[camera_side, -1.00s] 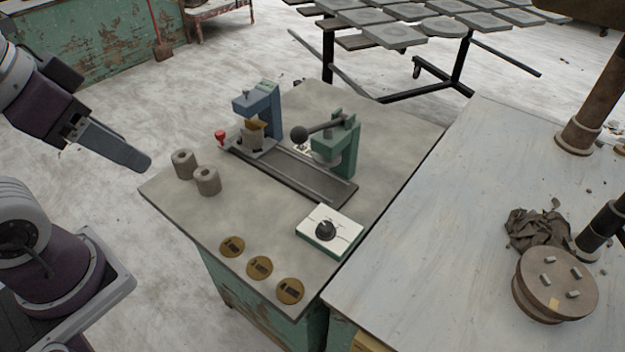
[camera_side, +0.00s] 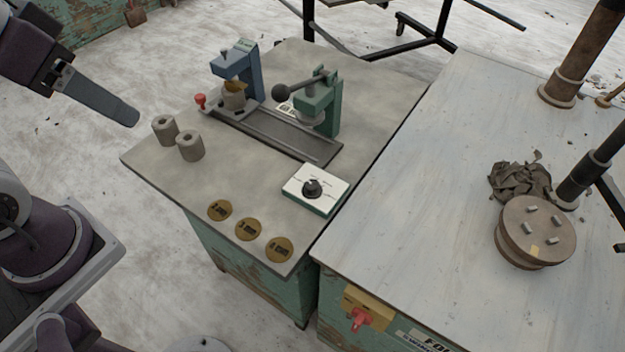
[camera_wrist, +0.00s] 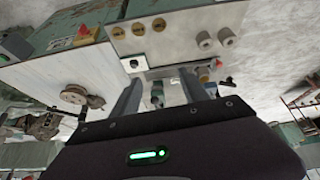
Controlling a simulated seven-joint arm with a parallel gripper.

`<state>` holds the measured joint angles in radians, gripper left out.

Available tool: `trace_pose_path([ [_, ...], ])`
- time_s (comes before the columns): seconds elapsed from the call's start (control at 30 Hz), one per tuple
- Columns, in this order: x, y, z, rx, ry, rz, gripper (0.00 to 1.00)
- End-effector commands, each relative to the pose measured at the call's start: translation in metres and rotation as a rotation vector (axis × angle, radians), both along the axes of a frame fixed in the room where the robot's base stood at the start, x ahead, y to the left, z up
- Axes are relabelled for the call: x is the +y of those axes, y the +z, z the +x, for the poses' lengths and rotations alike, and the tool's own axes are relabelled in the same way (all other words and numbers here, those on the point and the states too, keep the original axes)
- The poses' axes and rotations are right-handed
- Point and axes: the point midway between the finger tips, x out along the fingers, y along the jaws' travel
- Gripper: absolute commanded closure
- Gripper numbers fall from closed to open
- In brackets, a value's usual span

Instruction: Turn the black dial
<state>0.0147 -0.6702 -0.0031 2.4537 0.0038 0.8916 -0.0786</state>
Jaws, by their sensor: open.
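The black dial (camera_side: 312,187) sits on top of a small box (camera_side: 328,201) with a white face and green sides, near the right edge of the grey worktop. In the wrist view the dial (camera_wrist: 134,63) is small, on the white box just beyond my left-hand finger. My gripper (camera_wrist: 163,80) is open with nothing between its two fingers. In the side view only one grey finger (camera_side: 100,98) shows clearly, in the air at the upper left, well away from the dial. The markings around the dial are too small to read.
Two grey clay cylinders (camera_side: 190,146) stand at the worktop's left. A blue press (camera_side: 236,68) and a green lever press (camera_side: 318,104) stand on a rail behind the dial box. Several brass discs (camera_side: 247,229) lie along the front. A pale table (camera_side: 400,200) adjoins at right.

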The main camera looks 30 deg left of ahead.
Motion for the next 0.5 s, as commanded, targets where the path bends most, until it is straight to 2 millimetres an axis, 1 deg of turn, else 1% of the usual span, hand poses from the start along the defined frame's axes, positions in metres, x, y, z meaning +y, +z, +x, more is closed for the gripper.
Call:
trace_pose_path([
  [0.07, -0.006, 0.003, 0.031, 0.056, 0.082, -0.045, 0.48],
  [0.1, -0.012, 0.002, 0.052, 0.09, 0.145, -0.074, 0.48],
  [0.13, -0.017, -0.001, 0.069, 0.115, 0.194, -0.096, 0.48],
  [0.17, -0.022, -0.006, 0.086, 0.14, 0.246, -0.117, 0.48],
  [0.2, -0.031, -0.014, 0.108, 0.173, 0.316, -0.142, 0.48],
  [0.23, -0.039, -0.024, 0.125, 0.199, 0.372, -0.159, 0.48],
  [0.27, -0.047, -0.035, 0.142, 0.225, 0.427, -0.175, 0.48],
  [0.3, -0.058, -0.053, 0.163, 0.258, 0.504, -0.193, 0.48],
  [0.33, -0.067, -0.069, 0.178, 0.283, 0.564, -0.204, 0.48],
  [0.37, -0.076, -0.086, 0.191, 0.305, 0.621, -0.214, 0.48],
  [0.4, -0.089, -0.11, 0.205, 0.333, 0.697, -0.224, 0.48],
  [0.47, -0.105, -0.146, 0.221, 0.367, 0.798, -0.234, 0.48],
  [0.5, -0.114, -0.168, 0.229, 0.385, 0.858, -0.238, 0.48],
])
